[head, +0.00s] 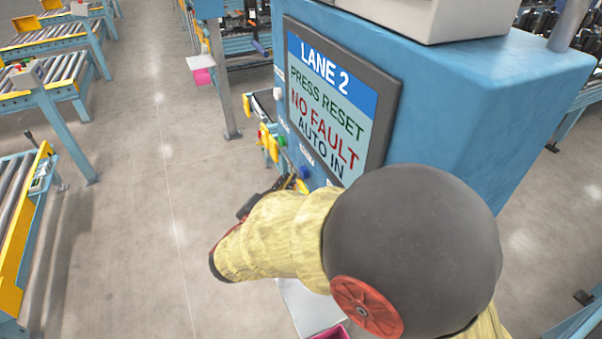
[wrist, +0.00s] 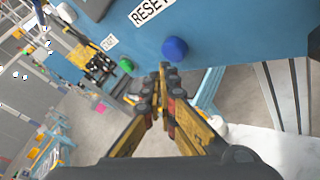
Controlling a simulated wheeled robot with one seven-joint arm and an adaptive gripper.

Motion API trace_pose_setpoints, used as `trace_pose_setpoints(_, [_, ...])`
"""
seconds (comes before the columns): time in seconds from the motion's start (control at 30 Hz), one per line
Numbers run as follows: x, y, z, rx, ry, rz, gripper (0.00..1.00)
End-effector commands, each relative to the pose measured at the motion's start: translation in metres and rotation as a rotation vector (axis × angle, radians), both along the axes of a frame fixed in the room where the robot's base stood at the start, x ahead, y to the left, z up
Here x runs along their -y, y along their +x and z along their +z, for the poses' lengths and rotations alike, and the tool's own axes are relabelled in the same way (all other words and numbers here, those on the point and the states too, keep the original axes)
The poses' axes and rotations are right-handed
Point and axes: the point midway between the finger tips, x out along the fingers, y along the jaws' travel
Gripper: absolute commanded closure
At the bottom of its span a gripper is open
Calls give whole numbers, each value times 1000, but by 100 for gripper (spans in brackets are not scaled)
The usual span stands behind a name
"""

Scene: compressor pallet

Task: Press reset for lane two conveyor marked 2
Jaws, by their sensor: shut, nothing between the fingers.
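The blue control cabinet (head: 470,110) has a screen (head: 330,100) reading LANE 2, PRESS RESET, NO FAULT, AUTO IN. A round blue button (wrist: 175,49) sits beside a white RESET label (wrist: 152,10) on the panel; it also shows in the head view (head: 305,172). A green button (wrist: 126,65) is to its left, near a smaller label (wrist: 109,42). My gripper (wrist: 167,70) is shut and empty. Its fingertips appear just below the blue button in the wrist view; I cannot tell whether they touch it. In the head view my arm hides most of the gripper.
Yellow-handled parts (head: 268,142) stick out at the cabinet's left edge. A pale box (head: 425,15) sits on the cabinet. Roller conveyors (head: 45,75) stand at the left. The concrete floor (head: 150,150) between them and the cabinet is clear.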

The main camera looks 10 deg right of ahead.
Motion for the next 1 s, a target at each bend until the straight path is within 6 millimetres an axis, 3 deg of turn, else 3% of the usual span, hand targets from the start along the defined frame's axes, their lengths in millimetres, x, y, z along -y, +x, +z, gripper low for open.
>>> trace_pose_setpoints(1.0, [9, 2, 1, 0, 0, 0, 100])
